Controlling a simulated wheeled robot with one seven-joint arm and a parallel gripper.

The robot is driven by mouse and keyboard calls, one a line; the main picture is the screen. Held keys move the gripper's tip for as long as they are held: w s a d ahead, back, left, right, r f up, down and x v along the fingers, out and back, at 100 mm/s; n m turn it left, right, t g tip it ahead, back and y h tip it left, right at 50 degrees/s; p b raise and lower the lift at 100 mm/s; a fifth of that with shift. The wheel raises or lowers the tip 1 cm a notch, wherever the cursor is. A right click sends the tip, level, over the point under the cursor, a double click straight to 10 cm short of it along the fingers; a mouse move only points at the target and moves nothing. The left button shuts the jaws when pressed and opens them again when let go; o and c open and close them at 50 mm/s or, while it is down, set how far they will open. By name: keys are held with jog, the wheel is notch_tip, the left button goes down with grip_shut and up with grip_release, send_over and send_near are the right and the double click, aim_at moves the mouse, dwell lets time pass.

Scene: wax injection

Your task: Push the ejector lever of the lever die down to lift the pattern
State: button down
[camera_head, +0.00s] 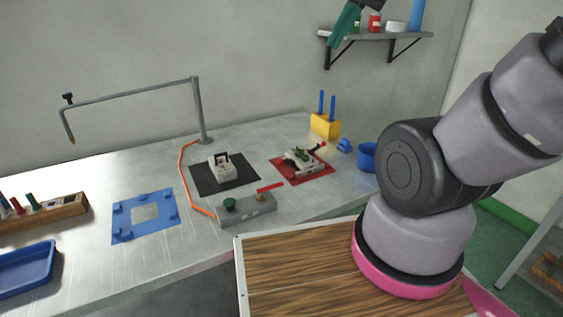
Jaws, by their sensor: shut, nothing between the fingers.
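The lever die (300,161) is a small pale block with green and dark parts, on a red mat towards the back right of the bench. Its lever (318,147) has a red tip and sticks out to the upper right, tilted upward. The pattern is too small to make out clearly.
Near the die are a black mat (203,185) with a white block, a grey fixture (247,209) with a red handle, a yellow holder (325,126) and a blue cup (367,157). A lamp-like arm (135,91) stands behind. A wall shelf (380,36) is at the top right.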

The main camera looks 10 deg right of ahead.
jog(key=w+a+f+m+g, duration=0.25)
jog(key=w+f, duration=0.25)
jog(key=w, duration=0.3)
jog(key=m+g+h, duration=0.2)
jog(key=m+g, duration=0.1)
jog(key=m, duration=0.2)
send_over(286, 161)
jog(key=s+a, duration=0.2)
jog(key=s, duration=0.2)
notch_tip(286, 161, down, 16)
jog(key=w+a+f+m+h, duration=0.1)
jog(key=w+f, duration=0.2)
jog(key=f, duration=0.7)
jog(key=shift+a+f+m+h, duration=0.3)
jog(key=shift+f+m+h, duration=0.05)
jog(key=shift+h, duration=0.05)
jog(key=shift+w+g, duration=0.1)
jog(key=shift+g, duration=0.15)
jog(key=shift+w+d+f, duration=0.1)
jog(key=shift+d+f, duration=0.1)
jog(key=shift+f, duration=1.55)
jog(key=shift+d+f, duration=0.15)
jog(key=shift+f, duration=1.6)
